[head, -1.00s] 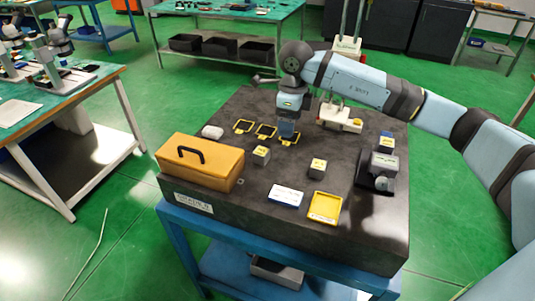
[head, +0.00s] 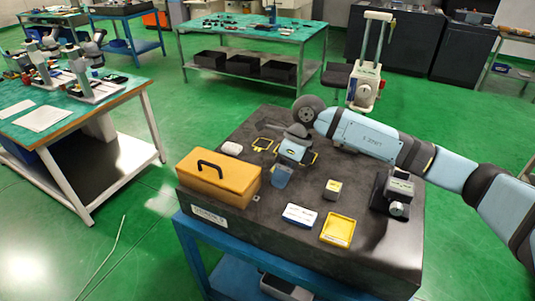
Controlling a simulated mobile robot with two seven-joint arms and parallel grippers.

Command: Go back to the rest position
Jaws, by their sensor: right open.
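My right gripper (head: 282,180) hangs over the middle of the dark stone slab (head: 262,222), pointing down, with its jaws open and nothing seen between them. The arm reaches in from the right edge. The gripper hides part of the slab behind it, including some of the thin yellow frames. One yellow frame (head: 263,144) shows just left of the wrist. A small grey block with a yellow top (head: 333,189) stands to the gripper's right, apart from it. My left gripper is not in view.
An orange case with a black handle (head: 217,179) stands close left of the gripper. A blue-and-white box (head: 299,216), a yellow tray (head: 338,230) and a grey device (head: 398,195) are on the front and right of the slab. A green-topped bench (head: 70,110) stands left.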

